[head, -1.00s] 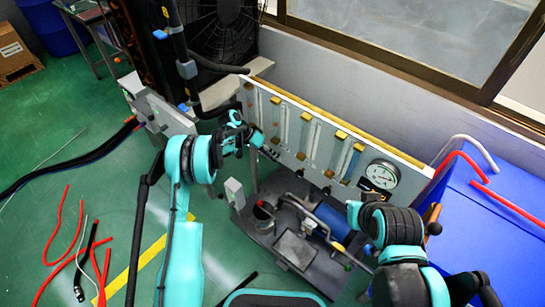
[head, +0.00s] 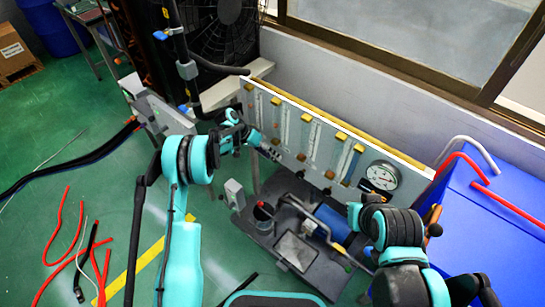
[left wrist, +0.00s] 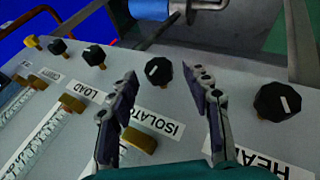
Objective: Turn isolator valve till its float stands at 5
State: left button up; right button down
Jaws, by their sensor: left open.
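The isolator valve is a black knob (left wrist: 158,71) with a white mark, above the ISOLATOR label (left wrist: 152,122) on the grey panel, in the left wrist view. My left gripper (left wrist: 160,74) is open, with one finger on each side of this knob in the picture. No contact shows, and I cannot tell how deep the fingers reach. The isolator's brass tube fitting (left wrist: 139,140) is partly behind a finger. Its float and scale cannot be read. In the head view my left gripper (head: 268,151) is at the lower front of the flowmeter panel (head: 283,158).
A heater knob (left wrist: 278,101) stands right of the fingers and a load knob (left wrist: 93,55) to their left. A round gauge (head: 382,177) is at the panel's right end. A blue bin (head: 490,235) stands right, and red hoses (head: 62,225) lie on the floor.

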pick_arm(q)
jog(key=v, duration=0.6)
dwell(0.3)
jog(key=s+a+r+n+t+y, duration=0.1)
jog(key=s+r+n+t+y, duration=0.1)
jog(key=s+r, duration=0.55)
jog(key=s+a+r+n+t+y, duration=0.15)
jog(key=s+r, duration=0.35)
jog(key=r, duration=0.6)
jog(key=s+a+n+t+y, duration=0.1)
jog(key=s+a+y, duration=0.1)
jog(key=s, duration=0.9)
jog(key=s+a+r+n+t+y, duration=0.1)
jog(key=s+a, duration=0.3)
jog(key=s, duration=0.7)
jog(key=shift+s+t+y, duration=0.2)
jog(key=shift+t+y, duration=0.35)
jog(key=shift+t, duration=0.2)
